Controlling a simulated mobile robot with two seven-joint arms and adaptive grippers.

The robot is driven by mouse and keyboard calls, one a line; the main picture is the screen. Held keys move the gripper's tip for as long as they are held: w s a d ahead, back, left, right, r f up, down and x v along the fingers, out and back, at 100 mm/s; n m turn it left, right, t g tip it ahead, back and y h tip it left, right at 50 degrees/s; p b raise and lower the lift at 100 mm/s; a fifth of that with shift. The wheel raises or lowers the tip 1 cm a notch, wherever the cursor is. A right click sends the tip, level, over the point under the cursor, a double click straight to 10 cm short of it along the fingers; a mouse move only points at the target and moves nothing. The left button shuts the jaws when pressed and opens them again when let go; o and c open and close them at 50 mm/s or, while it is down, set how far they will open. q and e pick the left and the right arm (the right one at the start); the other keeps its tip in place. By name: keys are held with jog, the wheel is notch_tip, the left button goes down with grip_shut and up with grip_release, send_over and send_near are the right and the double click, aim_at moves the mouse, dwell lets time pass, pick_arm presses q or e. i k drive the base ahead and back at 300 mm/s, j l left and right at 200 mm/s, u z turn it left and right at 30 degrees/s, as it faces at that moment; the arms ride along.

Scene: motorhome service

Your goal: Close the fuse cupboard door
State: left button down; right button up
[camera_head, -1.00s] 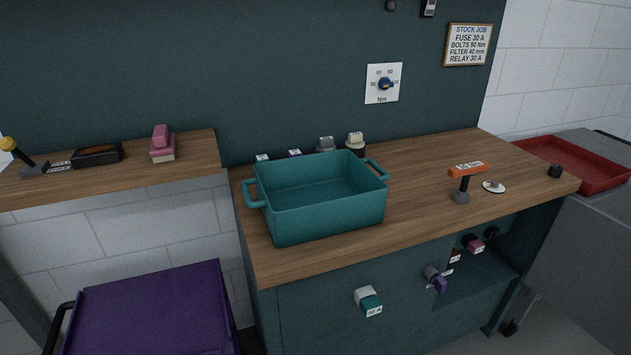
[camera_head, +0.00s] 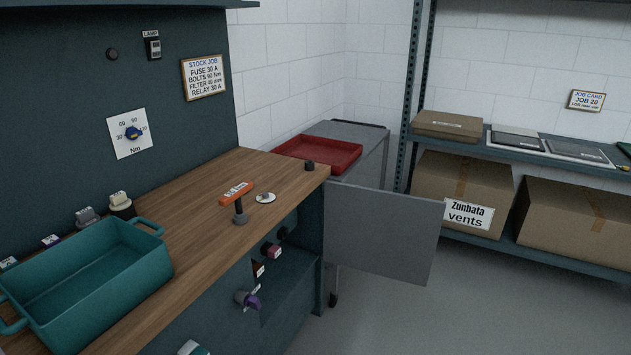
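The fuse cupboard door seems to be the flat grey panel (camera_head: 380,232) that stands out to the right from the bench's right front corner. It stands open, away from the bench front. The open cupboard recess (camera_head: 286,292) shows in the dark teal bench front, with a purple-handled part (camera_head: 247,299), a pink part (camera_head: 271,250) and small white labels by it. The hinge line is not clear to see. Neither of my grippers is in view.
On the wooden bench top (camera_head: 190,230) are a teal bin (camera_head: 95,285) and an orange-handled tool (camera_head: 237,195). A red tray (camera_head: 318,154) lies on a grey cabinet behind the panel. Shelving with cardboard boxes (camera_head: 462,190) stands at right. Grey floor (camera_head: 440,310) is clear in front.

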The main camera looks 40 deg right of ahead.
aim_at(385, 234)
jog(key=l+u, duration=0.25)
jog(key=l, duration=1.3)
jog(key=l+u, duration=0.1)
jog(key=l, duration=0.3)
jog(key=l+u, duration=0.15)
jog(key=l, duration=0.3)
jog(key=k+l+u, duration=0.1)
jog(key=l, duration=0.3)
jog(key=k+l+u, duration=0.15)
jog(key=l, duration=0.25)
jog(key=l+u, duration=0.1)
jog(key=l, duration=0.3)
jog(key=k+l+u, duration=0.15)
jog(key=l, duration=0.25)
jog(key=l+u, duration=0.15)
jog(key=l, duration=0.35)
jog(key=k+l+u, duration=0.1)
jog(key=l, duration=0.35)
jog(key=k+l+u, duration=0.15)
jog(key=l, duration=0.35)
jog(key=l+u, duration=0.1)
jog(key=l, duration=0.4)
jog(key=k+l+u, duration=0.15)
jog(key=l, duration=0.3)
